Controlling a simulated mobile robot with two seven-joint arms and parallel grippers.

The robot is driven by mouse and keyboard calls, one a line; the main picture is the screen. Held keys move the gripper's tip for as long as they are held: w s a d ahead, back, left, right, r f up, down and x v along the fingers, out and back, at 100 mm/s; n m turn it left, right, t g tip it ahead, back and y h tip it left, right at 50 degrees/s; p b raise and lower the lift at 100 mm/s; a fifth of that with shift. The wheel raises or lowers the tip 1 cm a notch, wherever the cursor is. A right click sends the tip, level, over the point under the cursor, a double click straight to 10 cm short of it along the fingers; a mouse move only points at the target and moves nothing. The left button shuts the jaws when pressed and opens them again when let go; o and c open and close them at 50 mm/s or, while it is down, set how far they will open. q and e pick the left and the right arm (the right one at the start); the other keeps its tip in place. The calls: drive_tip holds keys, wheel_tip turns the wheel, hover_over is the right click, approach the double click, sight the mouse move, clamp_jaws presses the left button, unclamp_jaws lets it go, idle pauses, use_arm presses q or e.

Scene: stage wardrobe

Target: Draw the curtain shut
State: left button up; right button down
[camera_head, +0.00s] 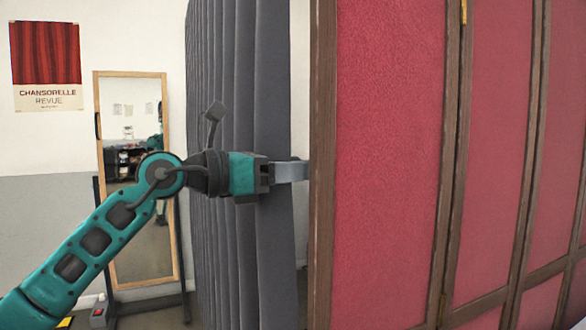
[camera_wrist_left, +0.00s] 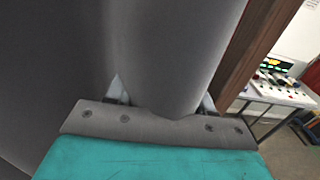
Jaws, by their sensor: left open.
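The dark grey pleated curtain (camera_head: 222,85) hangs in the middle of the head view, its right edge a short gap from the wood-framed red screen. My left gripper (camera_head: 292,171) is at that edge, its finger reaching across the gap towards the screen's post. In the left wrist view a rounded fold of the curtain (camera_wrist_left: 165,50) lies between the two fingers of my left gripper (camera_wrist_left: 163,95), which are apart on either side of it. The fingertips are mostly hidden by the cloth. My right gripper is not in view.
The red screen (camera_head: 390,150) with brown posts fills the right, close to my left gripper. The wrist view shows a white table (camera_wrist_left: 275,93) with small items beyond the post.

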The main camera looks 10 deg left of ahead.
use_arm(q)
drive_tip(key=o, duration=0.4)
drive_tip(key=shift+s+d+f, duration=0.1)
drive_tip(key=shift+s+d, duration=0.05)
drive_tip(key=shift+s, duration=0.1)
drive_tip(key=shift+c, duration=0.2)
drive_tip(key=b+v, duration=0.2)
drive_tip(key=v, duration=1.1)
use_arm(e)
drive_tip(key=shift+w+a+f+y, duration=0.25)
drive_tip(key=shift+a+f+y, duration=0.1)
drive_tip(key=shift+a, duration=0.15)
use_arm(q)
drive_tip(key=shift+w+d, duration=0.1)
